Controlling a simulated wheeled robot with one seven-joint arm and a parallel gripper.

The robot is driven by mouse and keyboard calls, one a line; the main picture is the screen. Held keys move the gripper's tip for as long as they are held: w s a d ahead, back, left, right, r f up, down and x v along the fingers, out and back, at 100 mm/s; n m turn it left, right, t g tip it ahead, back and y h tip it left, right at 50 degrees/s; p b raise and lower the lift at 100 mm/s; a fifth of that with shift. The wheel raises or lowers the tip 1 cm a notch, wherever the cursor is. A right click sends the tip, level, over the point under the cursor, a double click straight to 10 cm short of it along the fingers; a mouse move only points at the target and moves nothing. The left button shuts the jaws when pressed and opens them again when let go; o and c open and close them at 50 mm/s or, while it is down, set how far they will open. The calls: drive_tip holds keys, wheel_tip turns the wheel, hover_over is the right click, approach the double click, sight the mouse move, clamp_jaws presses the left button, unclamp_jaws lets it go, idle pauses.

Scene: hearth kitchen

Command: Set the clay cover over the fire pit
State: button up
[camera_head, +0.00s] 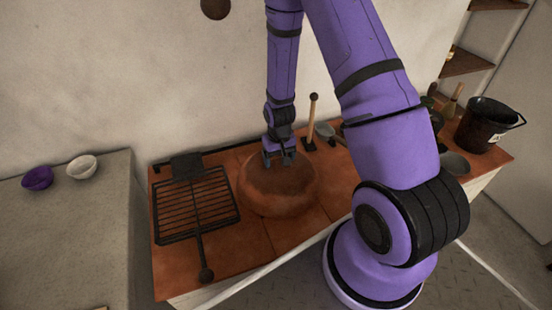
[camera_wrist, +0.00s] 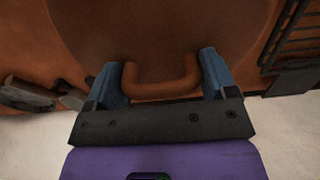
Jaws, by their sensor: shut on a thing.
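The clay cover (camera_head: 278,193) is a round, brown-orange dome on the tiled counter, in the middle of the head view. It fills the upper part of the wrist view (camera_wrist: 160,35). My gripper (camera_head: 280,158) is at the top of the cover. In the wrist view my gripper (camera_wrist: 162,80) has its two blue fingers at the ends of the cover's loop handle (camera_wrist: 162,88), shut on it. The fire pit does not show; whether it lies under the cover I cannot tell.
A black grill rack (camera_head: 195,205) lies left of the cover, close to it. A wooden-handled tool (camera_head: 311,120) stands behind right. A black bucket (camera_head: 487,125) is at the far right.

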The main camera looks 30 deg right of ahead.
drive_tip(key=shift+f, duration=1)
drive_tip(key=o, duration=1.8)
